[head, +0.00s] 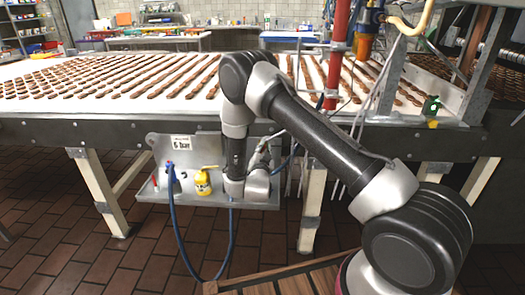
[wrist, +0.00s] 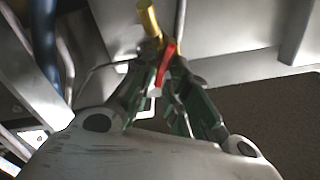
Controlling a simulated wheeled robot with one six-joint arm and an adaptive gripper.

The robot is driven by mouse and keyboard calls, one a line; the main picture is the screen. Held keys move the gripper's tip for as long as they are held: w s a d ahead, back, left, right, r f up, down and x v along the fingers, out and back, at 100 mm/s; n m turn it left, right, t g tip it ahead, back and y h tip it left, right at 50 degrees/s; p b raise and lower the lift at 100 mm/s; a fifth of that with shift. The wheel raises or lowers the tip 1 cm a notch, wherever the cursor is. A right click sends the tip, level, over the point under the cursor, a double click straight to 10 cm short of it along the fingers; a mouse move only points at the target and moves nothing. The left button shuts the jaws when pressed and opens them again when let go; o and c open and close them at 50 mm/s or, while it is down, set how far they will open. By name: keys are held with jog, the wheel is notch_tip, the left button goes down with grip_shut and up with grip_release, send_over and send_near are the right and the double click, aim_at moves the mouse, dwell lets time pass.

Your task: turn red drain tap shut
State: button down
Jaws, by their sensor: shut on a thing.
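The red drain tap (wrist: 166,60) shows in the wrist view as a narrow red lever, slanted and running down between my fingers. A yellow brass-coloured pipe piece (wrist: 148,18) sits just above it. My gripper (wrist: 161,78) is shut on the red lever, with one dark green-edged finger on each side. The fingers hide the lever's lower part. In the head view my arm reaches down in front of the table edge, and I cannot make out the red tap there.
The table (head: 50,130) carries rows of brown bars. A red post (head: 338,50) stands at the right. A wooden slatted surface (head: 290,285) lies in front.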

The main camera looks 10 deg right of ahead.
jog(key=m, duration=0.8)
jog(key=f+m, duration=0.1)
jog(key=m, duration=0.3)
jog(key=shift+s+d+f, duration=0.1)
jog(key=shift+d, duration=0.25)
jog(key=shift+m, duration=0.3)
jog(key=c, duration=1.6)
grip_release()
jog(key=v, duration=1.2)
